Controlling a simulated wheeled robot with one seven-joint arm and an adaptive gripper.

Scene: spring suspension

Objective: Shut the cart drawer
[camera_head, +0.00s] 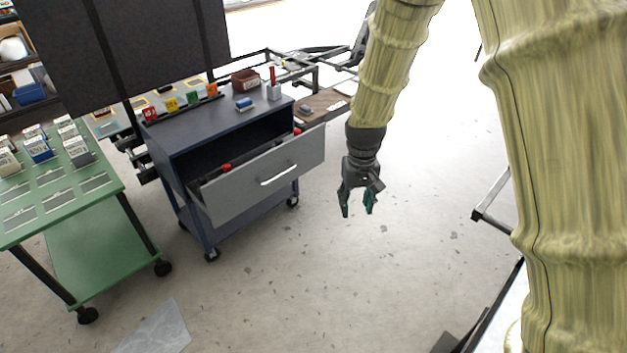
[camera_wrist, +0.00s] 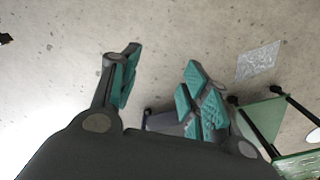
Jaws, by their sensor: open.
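The blue-grey cart (camera_head: 190,137) stands left of centre in the head view. Its grey drawer (camera_head: 240,190) is pulled out toward me, with a light bar handle (camera_head: 279,175) on its front. Some red-ended items show inside the drawer. My gripper (camera_head: 357,209) hangs to the right of the drawer, apart from it, pointing down and empty. In the wrist view my gripper (camera_wrist: 160,90) shows its two teal-padded fingers spread apart over the floor. The drawer cannot be clearly made out in the wrist view.
A green wheeled table (camera_head: 120,250) with small boxes stands left of the cart; it also shows in the wrist view (camera_wrist: 262,118). Coloured bins and a blue item (camera_head: 244,104) sit on the cart top. A metal frame (camera_head: 492,205) stands right. Floor before the drawer is clear.

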